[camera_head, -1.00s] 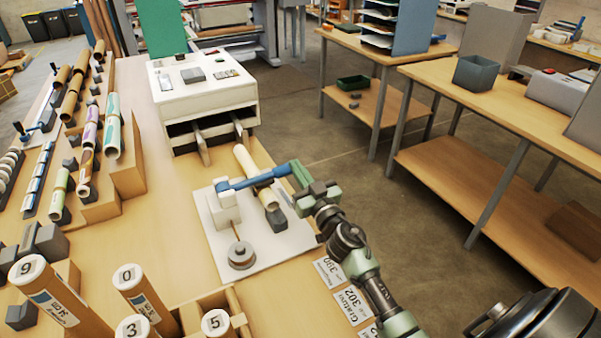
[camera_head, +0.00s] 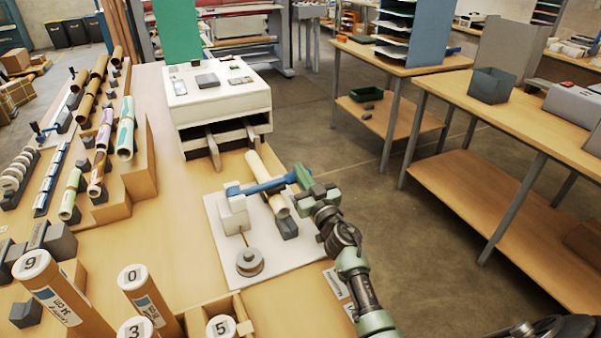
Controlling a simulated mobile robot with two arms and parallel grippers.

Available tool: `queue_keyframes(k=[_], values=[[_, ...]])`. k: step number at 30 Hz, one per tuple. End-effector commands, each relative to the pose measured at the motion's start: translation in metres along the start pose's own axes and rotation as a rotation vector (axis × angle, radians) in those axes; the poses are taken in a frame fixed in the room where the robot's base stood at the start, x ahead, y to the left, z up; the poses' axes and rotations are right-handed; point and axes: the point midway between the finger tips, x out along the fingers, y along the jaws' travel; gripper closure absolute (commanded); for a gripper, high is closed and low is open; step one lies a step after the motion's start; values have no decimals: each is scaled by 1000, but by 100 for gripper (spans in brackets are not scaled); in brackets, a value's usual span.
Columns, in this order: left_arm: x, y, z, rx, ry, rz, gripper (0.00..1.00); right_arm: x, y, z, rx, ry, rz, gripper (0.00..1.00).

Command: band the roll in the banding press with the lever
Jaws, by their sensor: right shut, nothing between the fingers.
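The white banding press (camera_head: 234,214) stands on a pale base plate (camera_head: 215,235) on the table. Its blue lever (camera_head: 262,186) reaches right from the press post, close to level, over the roll. The cream roll (camera_head: 280,206) lies under the lever, its near end by a dark grey block (camera_head: 288,229). I cannot tell if the lever touches it. My right gripper (camera_head: 302,178) is shut and empty at the lever's right end; its fingers hide the tip, and contact is unclear. A round grey metal piece (camera_head: 249,262) sits on the plate's near part. My left gripper is out of view.
The white laminator (camera_head: 218,98) stands behind the press. Several rolls and wooden steps (camera_head: 135,175) are at left. Upright numbered tubes (camera_head: 60,300) stand at the near left. The floor (camera_head: 370,215) right of the table is open.

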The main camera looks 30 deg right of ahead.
Motion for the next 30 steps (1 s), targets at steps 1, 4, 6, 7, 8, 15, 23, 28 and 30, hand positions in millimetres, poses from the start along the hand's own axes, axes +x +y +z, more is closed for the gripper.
queue_keyframes(k=[1, 4, 6, 7, 8, 15, 23, 28, 30], values=[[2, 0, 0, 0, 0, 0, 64, -1, 0, 3, 6, -1, 1, 100], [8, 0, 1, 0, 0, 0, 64, -3, 0, 14, 36, -1, 6, 100], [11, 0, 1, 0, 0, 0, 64, -5, 1, 19, 57, -1, 10, 100], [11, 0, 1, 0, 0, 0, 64, -5, 1, 21, 62, -2, 12, 100], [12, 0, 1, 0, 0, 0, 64, -6, 1, 22, 67, -3, 13, 100], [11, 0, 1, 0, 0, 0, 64, -8, 0, 28, 73, -12, 14, 100], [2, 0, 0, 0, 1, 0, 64, -4, 1, 17, 74, -10, 14, 100], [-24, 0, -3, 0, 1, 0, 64, 9, 3, -15, 71, 3, 14, 100], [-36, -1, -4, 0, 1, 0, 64, 15, 4, -31, 67, 11, 13, 100]])
